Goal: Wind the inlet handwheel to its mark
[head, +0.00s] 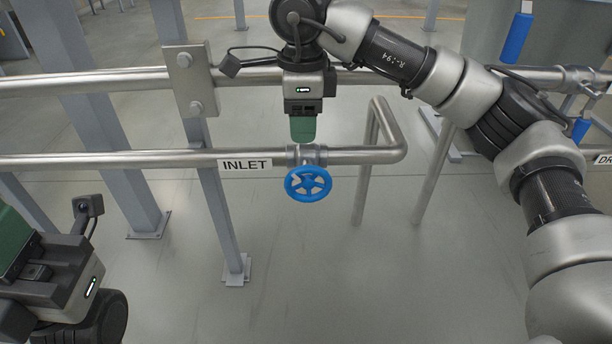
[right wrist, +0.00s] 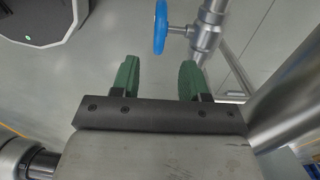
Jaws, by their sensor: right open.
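The blue inlet handwheel (head: 308,184) hangs on the front of a valve on the lower steel pipe, right of the INLET label (head: 245,164). No mark on it can be made out. My right gripper (head: 303,138) points down just above the valve, its green fingers apart and empty. In the right wrist view the open fingers (right wrist: 158,72) have clear floor between them. The handwheel (right wrist: 161,27) shows edge-on beyond the fingertips, not touched. My left gripper (head: 12,238) is at the left edge, far from the wheel; its fingertips are cut off by the frame.
The lower pipe (head: 110,160) runs left of the valve and bends back at right. An upper pipe (head: 90,84) with a bracket plate (head: 190,80) runs behind my right gripper. Grey posts (head: 218,215) stand below. The floor in front of the wheel is clear.

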